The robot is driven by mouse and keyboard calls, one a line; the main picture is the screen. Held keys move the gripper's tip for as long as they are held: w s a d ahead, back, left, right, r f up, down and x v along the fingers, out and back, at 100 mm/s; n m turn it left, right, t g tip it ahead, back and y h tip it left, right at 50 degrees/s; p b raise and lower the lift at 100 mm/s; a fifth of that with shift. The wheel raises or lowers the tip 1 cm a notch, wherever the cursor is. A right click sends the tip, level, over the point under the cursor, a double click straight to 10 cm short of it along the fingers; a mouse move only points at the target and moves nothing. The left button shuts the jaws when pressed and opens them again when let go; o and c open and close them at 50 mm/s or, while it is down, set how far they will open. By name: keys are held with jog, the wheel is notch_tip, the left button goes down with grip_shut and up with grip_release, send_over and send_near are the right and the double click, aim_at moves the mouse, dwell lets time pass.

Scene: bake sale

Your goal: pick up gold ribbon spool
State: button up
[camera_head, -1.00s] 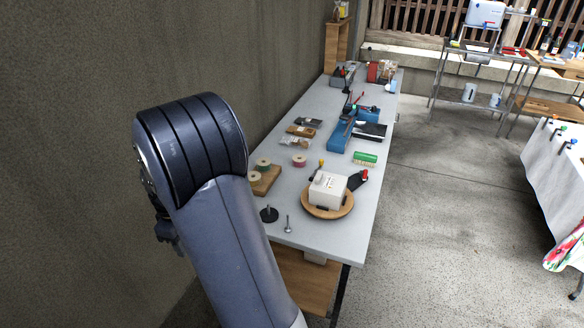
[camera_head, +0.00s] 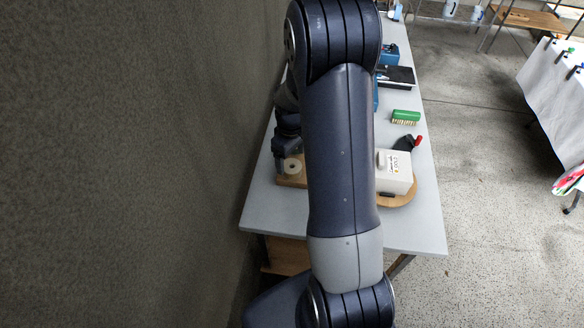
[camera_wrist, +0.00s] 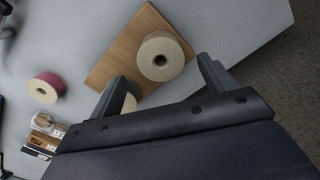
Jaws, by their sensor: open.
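A tan spool with a pale top and a dark centre hole, which looks like the gold ribbon spool (camera_wrist: 161,57), stands on a wooden board (camera_wrist: 124,50) in the wrist view. In the head view the spool (camera_head: 292,166) shows just beside my gripper (camera_head: 281,158), partly hidden by my arm. My gripper (camera_wrist: 161,85) is open and empty. Its two fingers lie either side of and just short of the tan spool in the wrist picture; the height gap is unclear. A green spool (camera_wrist: 131,97) is mostly hidden behind the left finger.
A pink spool (camera_wrist: 48,87) stands off the board, left in the wrist view. A white box (camera_head: 394,176) on a round wooden board and a green brush (camera_head: 405,117) are right of my arm. The wall runs close along the table's left side.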

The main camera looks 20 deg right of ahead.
aim_at(292, 166)
jog(key=f, duration=0.3)
jog(key=shift+s+f+p, duration=0.2)
jog(key=shift+s+p, duration=0.15)
jog(key=shift+p, duration=0.05)
jog(key=shift+f, duration=0.35)
jog(key=shift+c, duration=0.6)
jog(key=c, duration=0.9)
jog(key=shift+c, duration=0.2)
